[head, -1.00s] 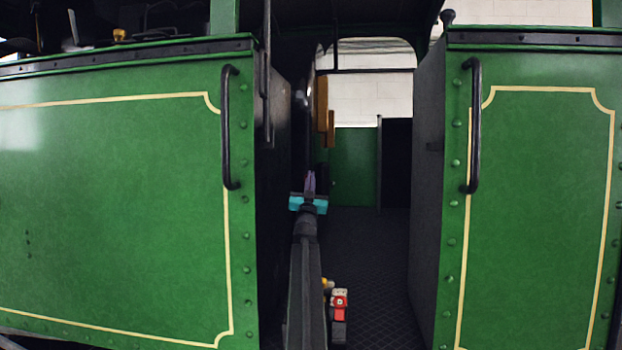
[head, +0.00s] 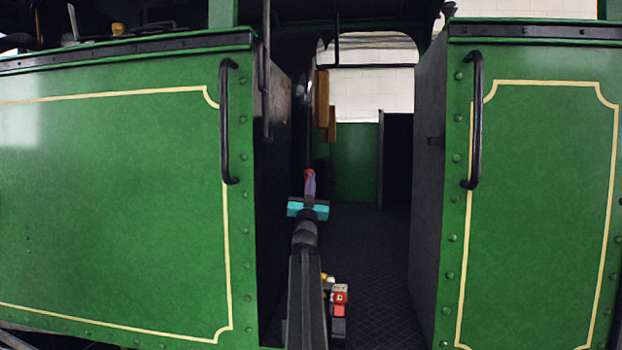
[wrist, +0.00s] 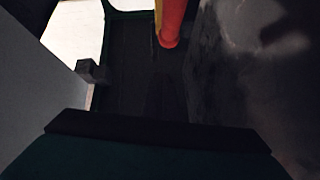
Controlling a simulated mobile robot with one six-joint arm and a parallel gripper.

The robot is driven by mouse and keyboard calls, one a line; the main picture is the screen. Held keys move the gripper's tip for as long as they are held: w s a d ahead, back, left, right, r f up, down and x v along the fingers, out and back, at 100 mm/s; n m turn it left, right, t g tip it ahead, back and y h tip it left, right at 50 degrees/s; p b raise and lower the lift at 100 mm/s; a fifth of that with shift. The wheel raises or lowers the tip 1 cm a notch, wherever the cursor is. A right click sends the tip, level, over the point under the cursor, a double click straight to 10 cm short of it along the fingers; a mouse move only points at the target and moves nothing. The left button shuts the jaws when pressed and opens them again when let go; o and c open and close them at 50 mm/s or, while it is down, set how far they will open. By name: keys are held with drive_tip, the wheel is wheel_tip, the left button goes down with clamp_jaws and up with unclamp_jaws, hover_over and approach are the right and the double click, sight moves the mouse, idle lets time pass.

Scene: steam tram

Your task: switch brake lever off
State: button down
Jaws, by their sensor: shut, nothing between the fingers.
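My gripper (head: 310,184) reaches through the doorway into the cab, its narrow purplish fingers shut and empty beyond a teal block. A small red end (head: 309,173) shows just above the fingers; I cannot tell from this view whether they touch. In the wrist view, a red-orange rod (wrist: 171,22) with a rounded end comes in from the top, apart from the dark-edged teal body at the bottom. It looks like the brake lever's handle, though the rest of the lever is out of sight. The fingers are not clear in the wrist view.
Green side panels (head: 110,200) with black handrails (head: 228,120) flank the narrow doorway. A dark wall (head: 428,180) bounds its right side. A brown wooden piece (head: 323,98) hangs further in.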

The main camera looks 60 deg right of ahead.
drive_tip(key=shift+f+b+v, duration=0.25)
drive_tip(key=shift+b+v, duration=0.05)
drive_tip(key=shift+v, duration=2.1)
drive_tip(key=shift+d, duration=0.25)
